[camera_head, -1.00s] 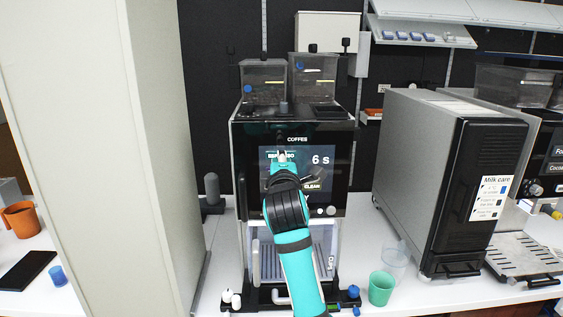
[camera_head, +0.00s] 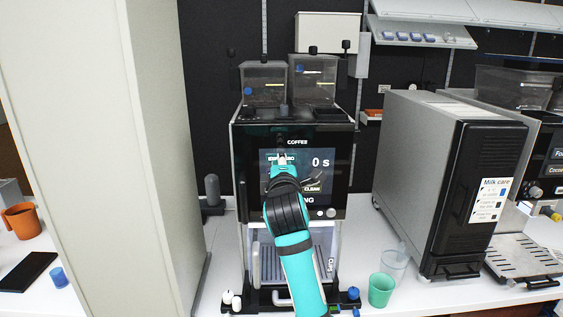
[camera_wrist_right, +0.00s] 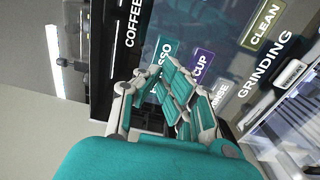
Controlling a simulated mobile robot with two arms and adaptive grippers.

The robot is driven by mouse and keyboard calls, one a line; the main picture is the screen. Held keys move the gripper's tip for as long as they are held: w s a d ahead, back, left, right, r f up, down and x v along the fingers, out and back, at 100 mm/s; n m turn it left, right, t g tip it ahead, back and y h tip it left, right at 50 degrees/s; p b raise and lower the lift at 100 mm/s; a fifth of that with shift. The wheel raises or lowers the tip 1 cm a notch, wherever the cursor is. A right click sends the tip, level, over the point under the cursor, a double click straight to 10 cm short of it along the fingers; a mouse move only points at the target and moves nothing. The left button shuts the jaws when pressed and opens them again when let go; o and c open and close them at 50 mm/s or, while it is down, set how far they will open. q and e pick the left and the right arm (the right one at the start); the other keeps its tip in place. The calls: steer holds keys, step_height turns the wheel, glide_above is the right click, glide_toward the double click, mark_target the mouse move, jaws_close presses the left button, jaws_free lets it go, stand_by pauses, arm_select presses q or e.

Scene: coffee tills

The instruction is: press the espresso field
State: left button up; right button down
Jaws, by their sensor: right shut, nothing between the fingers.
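The coffee machine (camera_head: 244,158) stands upright in the middle of the head view, its dark screen (camera_head: 326,178) facing me. The teal espresso field (camera_head: 271,157) is at the screen's upper left, partly covered by my right gripper (camera_head: 282,160). In the right wrist view the espresso field (camera_wrist_right: 166,46) shows just beyond the fingers. My right gripper (camera_wrist_right: 157,76) is shut and empty, its fingertips at the lower part of the field; I cannot tell whether they touch. The screen reads "0 s", and "GRINDING" shows in the wrist view. My left gripper is out of view.
The screen also has a purple cup field (camera_wrist_right: 201,66) and a clean field (camera_wrist_right: 262,26). A green cup (camera_head: 381,290) and a clear cup (camera_head: 396,262) stand right of the machine. A grey milk unit (camera_head: 440,180) is further right; a tall pale panel (camera_head: 150,150) is left.

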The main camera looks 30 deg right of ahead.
steer(key=p+v, duration=0.1)
steer(key=v, duration=0.3)
steer(key=shift+s+a, duration=0.15)
steer(key=shift+s, duration=0.2)
stand_by(0.6)
